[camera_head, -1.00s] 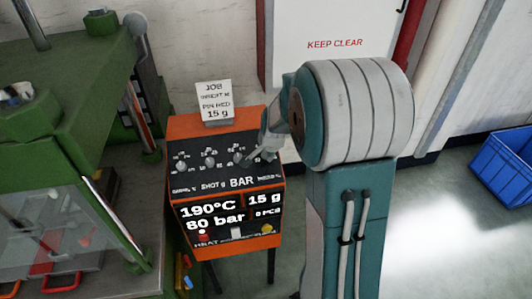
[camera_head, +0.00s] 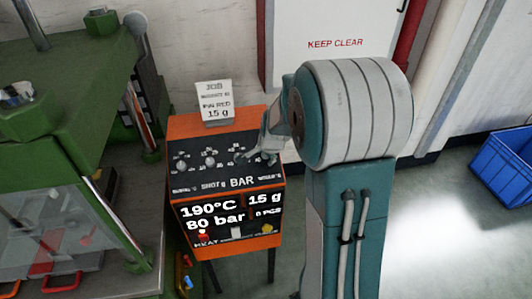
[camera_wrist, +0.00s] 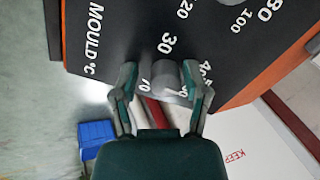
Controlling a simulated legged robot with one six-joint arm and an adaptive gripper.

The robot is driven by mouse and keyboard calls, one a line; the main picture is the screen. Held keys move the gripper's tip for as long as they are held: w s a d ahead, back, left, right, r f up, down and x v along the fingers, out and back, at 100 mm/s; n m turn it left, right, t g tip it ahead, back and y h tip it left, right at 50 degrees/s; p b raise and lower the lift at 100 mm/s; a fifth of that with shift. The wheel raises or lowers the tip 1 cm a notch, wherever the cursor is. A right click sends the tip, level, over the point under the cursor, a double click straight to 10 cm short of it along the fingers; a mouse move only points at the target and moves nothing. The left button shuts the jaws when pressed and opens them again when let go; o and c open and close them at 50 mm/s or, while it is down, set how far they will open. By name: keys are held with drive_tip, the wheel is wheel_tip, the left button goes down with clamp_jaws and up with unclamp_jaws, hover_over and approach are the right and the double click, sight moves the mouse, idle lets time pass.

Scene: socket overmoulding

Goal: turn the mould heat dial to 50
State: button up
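The orange control box (camera_head: 262,243) has a black sloped panel with a row of small dials. My gripper (camera_head: 262,150) is at the right end of that row and hides the mould dial in the head view. The right finger is close to the dial; a gap shows at the left one. Where the dial points is not clear.
A card reading 15 g (camera_head: 214,100) stands on the box. The display (camera_head: 228,213) reads 190°C, 80 bar, 15 g. A green machine (camera_head: 70,130) stands at left. A blue crate (camera_head: 505,165) is on the floor at right.

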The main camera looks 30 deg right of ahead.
drive_tip(key=shift+w+r, duration=0.15)
drive_tip(key=shift+r, duration=0.05)
drive_tip(key=shift+r, duration=0.2)
drive_tip(key=v, duration=1.1)
drive_tip(key=shift+s+r, duration=0.2)
drive_tip(key=shift+s, duration=0.05)
drive_tip(key=shift+a, duration=0.1)
